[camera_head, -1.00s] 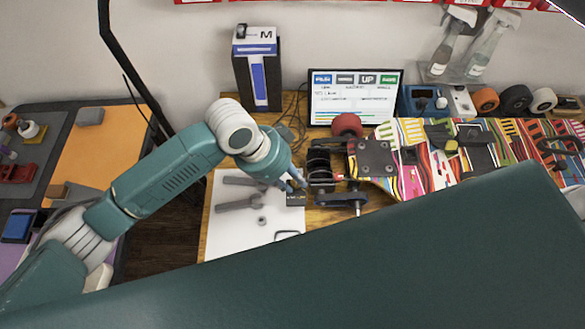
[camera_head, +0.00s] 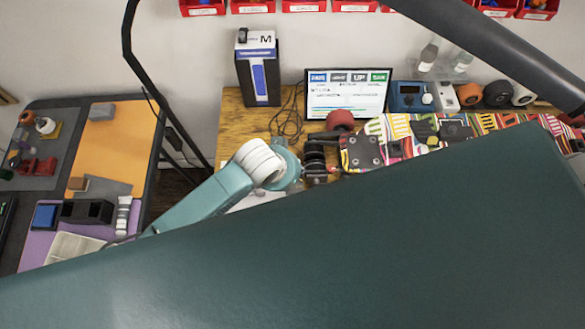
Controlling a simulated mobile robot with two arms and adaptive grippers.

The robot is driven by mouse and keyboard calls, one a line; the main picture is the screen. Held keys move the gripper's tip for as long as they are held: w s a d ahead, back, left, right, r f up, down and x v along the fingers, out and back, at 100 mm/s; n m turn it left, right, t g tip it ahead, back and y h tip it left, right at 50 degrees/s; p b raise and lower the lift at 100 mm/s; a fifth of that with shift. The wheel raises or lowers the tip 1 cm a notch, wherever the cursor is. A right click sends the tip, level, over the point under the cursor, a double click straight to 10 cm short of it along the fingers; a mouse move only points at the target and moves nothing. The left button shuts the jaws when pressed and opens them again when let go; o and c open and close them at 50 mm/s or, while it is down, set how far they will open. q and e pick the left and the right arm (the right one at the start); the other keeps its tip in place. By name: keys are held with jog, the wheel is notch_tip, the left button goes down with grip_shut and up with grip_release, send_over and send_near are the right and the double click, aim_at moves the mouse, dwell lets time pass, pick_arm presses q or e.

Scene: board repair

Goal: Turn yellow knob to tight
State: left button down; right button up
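A skateboard deck with bright coloured stripes (camera_head: 483,124) lies upside down on the bench at the right, its near part hidden. Its dark truck plate (camera_head: 362,152) and a red wheel (camera_head: 341,120) show at its left end. A small yellow-green spot (camera_head: 433,141) shows by a dark part on the deck; I cannot tell whether it is the yellow knob. My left arm reaches in from the left, its wrist just left of the dark wheel and truck parts (camera_head: 315,160). My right gripper is not in view.
A large dark teal surface covers the lower picture and hides the near bench. A monitor (camera_head: 347,94), a blue-and-black box (camera_head: 258,75) and loose wheels (camera_head: 497,93) stand at the back. A dark bar (camera_head: 490,50) crosses the upper right. A side table (camera_head: 110,150) stands left.

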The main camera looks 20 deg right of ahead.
pick_arm(q)
jog(key=shift+a+f, duration=0.1)
jog(key=shift+a, duration=0.15)
jog(key=c, duration=1.5)
grip_release()
jog(key=shift+c, duration=0.2)
jog(key=shift+s+r, duration=0.1)
jog(key=shift+r, duration=0.45)
jog(key=v, duration=1.1)
jog(key=shift+a, duration=0.2)
